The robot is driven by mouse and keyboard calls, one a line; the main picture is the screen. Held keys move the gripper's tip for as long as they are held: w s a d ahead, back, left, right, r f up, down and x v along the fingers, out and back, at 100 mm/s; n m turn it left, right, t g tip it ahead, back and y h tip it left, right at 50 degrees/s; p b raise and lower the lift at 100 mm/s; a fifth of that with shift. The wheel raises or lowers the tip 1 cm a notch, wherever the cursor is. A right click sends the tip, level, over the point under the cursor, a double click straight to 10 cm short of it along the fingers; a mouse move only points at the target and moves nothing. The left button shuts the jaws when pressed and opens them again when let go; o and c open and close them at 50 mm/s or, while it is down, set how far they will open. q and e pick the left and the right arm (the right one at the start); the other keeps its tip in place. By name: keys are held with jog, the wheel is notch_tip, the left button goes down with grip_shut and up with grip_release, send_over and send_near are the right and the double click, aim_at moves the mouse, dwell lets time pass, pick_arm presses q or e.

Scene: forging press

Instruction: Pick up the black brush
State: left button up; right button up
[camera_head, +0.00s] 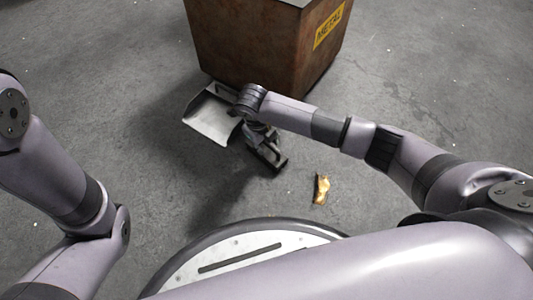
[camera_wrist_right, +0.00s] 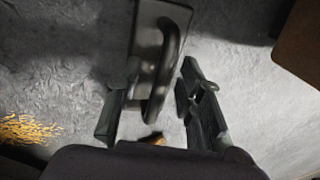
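The black brush (camera_wrist_right: 146,38) shows in the right wrist view as a dark flat block with a raised bar handle. It lies close to the floor, reaching from the top of the picture down between my fingers. My right gripper (camera_wrist_right: 160,105) is open, with one finger on each side of the handle's lower end. A gap shows between the handle and the right finger; I cannot tell whether the left finger touches it. In the head view my right gripper (camera_head: 268,152) points down at the floor, and I cannot separate the brush from it. My left gripper is out of view.
A metal dustpan (camera_head: 211,116) lies on the floor just left of my right gripper. A rusty bin (camera_head: 262,50) labelled METAL stands behind it. A yellow scrap pile (camera_head: 321,189) lies to the right, also in the wrist view (camera_wrist_right: 25,128). The floor at left is clear.

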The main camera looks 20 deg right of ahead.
grip_shut()
dwell(0.3)
dwell(0.3)
